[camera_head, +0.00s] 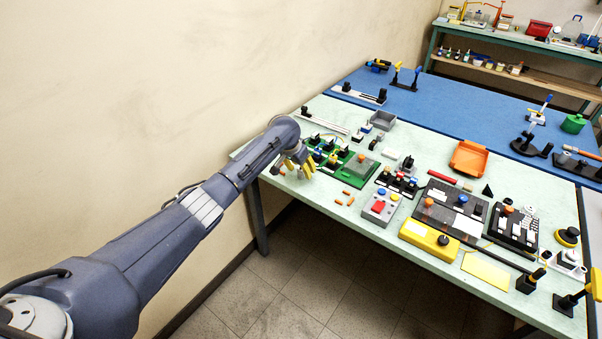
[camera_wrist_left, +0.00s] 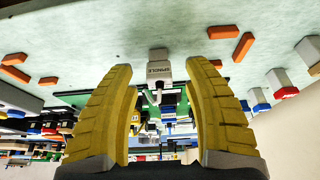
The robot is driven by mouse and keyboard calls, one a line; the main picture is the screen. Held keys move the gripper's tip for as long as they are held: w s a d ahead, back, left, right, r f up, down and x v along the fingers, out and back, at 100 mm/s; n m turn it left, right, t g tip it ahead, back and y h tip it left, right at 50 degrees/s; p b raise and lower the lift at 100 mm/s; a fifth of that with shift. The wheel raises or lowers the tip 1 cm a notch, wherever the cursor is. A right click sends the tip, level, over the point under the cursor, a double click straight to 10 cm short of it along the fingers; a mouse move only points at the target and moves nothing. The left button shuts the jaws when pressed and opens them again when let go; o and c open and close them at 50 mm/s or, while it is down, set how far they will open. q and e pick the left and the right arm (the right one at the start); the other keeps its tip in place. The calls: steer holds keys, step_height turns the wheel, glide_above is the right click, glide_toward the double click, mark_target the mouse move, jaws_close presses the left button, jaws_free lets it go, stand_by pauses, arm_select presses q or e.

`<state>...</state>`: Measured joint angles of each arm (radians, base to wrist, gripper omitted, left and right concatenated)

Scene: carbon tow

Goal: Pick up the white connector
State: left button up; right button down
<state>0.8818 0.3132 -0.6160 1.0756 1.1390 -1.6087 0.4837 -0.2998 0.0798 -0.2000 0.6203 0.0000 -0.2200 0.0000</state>
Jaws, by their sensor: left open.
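A white connector (camera_wrist_left: 158,68) with dark lettering on its face shows in the left wrist view. It sits in line with the gap between my fingertips, and a thin pale piece runs from it towards a green board (camera_wrist_left: 72,99). I cannot tell how far it is from the fingers, and I cannot pick it out in the head view. My left gripper (camera_head: 300,170) is over the left end of the bench, beside the green board (camera_head: 362,172). Its two yellow fingers stand apart with nothing gripped between them. My right gripper is not in view.
Several orange pieces (camera_wrist_left: 243,46) lie around on the pale bench top. White pieces with coloured ends (camera_wrist_left: 283,84) lie to the right in the wrist view. A grey box with buttons (camera_head: 381,207) and a yellow box (camera_head: 429,239) stand farther right on the bench.

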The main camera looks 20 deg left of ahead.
arm_select(q)
steer(key=c, duration=0.9)
steer(key=shift+c, duration=0.2)
